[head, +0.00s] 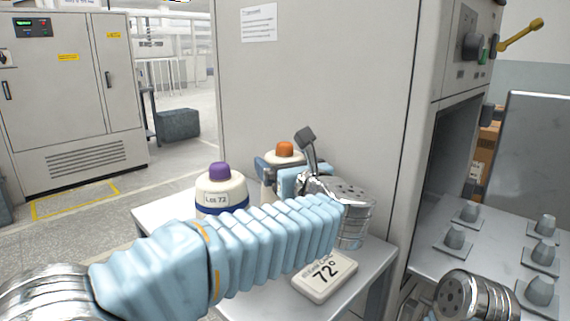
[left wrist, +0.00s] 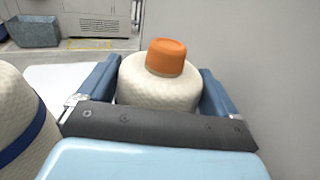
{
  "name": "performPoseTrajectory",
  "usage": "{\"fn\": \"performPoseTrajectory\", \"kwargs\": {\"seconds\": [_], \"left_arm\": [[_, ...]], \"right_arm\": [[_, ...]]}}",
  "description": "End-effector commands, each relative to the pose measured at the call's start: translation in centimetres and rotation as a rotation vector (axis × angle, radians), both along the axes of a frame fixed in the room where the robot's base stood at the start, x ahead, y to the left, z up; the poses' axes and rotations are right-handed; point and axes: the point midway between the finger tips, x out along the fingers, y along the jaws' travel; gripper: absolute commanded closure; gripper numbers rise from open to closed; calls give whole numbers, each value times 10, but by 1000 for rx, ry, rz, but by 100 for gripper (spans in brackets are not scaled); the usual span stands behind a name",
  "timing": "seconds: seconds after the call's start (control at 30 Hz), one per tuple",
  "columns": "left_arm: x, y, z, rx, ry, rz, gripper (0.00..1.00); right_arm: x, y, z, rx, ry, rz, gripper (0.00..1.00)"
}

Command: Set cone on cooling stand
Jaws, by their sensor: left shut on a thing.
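A white cone with an orange top (head: 285,149) is between the blue fingers of my left gripper (head: 275,172), at the back of the small table. The left wrist view shows the cone (left wrist: 160,90) upright, with a finger on each side; my left gripper is shut on it. Its base is hidden, so I cannot tell whether it touches the table. A second white cone with a purple top and blue band (head: 219,185) stands to its left, labelled "Los 72". The small grey table (head: 158,214) may be the cooling stand; I cannot tell. My right gripper's fingers are not visible.
A tall grey machine wall (head: 310,90) rises just behind the cones. At the right, a metal shelf (head: 495,248) carries several grey pegs (head: 544,225), all bare. My sleeved left arm covers much of the table.

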Motion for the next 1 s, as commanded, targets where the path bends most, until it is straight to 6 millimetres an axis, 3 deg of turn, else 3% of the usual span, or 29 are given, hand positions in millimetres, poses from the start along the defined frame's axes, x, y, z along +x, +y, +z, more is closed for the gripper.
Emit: {"fn": "performPoseTrajectory", "kwargs": {"seconds": [0.37,0.47,0.8,1.0], "left_arm": [[-1,0,3,0,0,0,0],[-14,-7,-1,-1,0,-4,0],[-85,-36,-1,0,0,-3,0],[-107,-45,0,-1,0,-1,0]], "right_arm": [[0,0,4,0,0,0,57],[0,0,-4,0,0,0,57],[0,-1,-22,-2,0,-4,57],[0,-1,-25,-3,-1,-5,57]]}}
